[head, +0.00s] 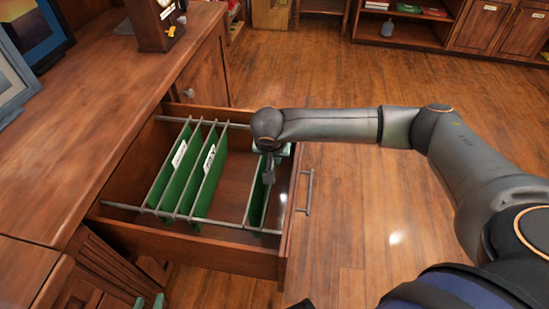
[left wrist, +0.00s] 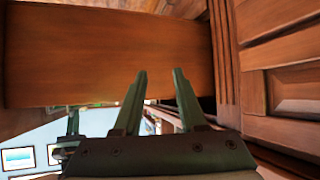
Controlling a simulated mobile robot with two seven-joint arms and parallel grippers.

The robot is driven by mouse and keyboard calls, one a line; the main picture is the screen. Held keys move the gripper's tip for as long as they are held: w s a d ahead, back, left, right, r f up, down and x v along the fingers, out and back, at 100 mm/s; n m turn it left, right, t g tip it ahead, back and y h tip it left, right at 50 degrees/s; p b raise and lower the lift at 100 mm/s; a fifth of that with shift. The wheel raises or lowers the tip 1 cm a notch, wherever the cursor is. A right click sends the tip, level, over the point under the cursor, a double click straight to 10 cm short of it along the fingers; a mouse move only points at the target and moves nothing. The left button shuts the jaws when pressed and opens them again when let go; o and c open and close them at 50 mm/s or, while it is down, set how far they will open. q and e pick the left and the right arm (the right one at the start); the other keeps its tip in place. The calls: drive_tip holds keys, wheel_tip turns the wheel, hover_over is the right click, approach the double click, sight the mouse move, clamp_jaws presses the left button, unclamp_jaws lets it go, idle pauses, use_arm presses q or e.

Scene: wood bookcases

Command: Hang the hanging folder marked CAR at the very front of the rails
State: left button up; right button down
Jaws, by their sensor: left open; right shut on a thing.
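An open wooden drawer (head: 225,257) has two grey rails, the far rail (head: 180,119) and the near rail (head: 128,208). A green hanging folder (head: 257,205) is at the drawer's front end. My right gripper (head: 268,178) is shut on it from above. Its rod spans towards both rails; I cannot tell whether both ends rest on them. No tab marked CAR is readable on it. More green folders (head: 207,178) with white tabs hang further back. My left gripper shows at the bottom edge of the head view (head: 148,302); it is open and empty in the left wrist view (left wrist: 160,95).
A wooden counter (head: 90,110) with picture frames (head: 38,35) runs along the left. The drawer's handle (head: 305,192) is on its front. There is a wide gap on the rails between the held folder and those behind. The floor (head: 350,240) right of the drawer is clear.

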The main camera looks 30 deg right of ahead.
drive_tip(key=shift+f, duration=0.3)
drive_tip(key=shift+f+b, duration=0.65)
drive_tip(key=shift+b, duration=0.05)
use_arm(q)
drive_tip(key=w+r+m+t+h, duration=0.1)
drive_tip(key=w+r+t, duration=0.4)
drive_tip(key=r, duration=0.5)
drive_tip(key=shift+d+r, duration=0.15)
drive_tip(key=shift+r, duration=0.15)
use_arm(e)
drive_tip(key=shift+f, duration=0.2)
use_arm(q)
drive_tip(key=shift+w+r, duration=0.1)
drive_tip(key=shift+r, duration=0.1)
drive_tip(key=shift+f, duration=0.2)
use_arm(e)
drive_tip(key=c, duration=0.9)
unclamp_jaws()
drive_tip(key=shift+c, duration=0.2)
drive_tip(key=shift+r, duration=0.1)
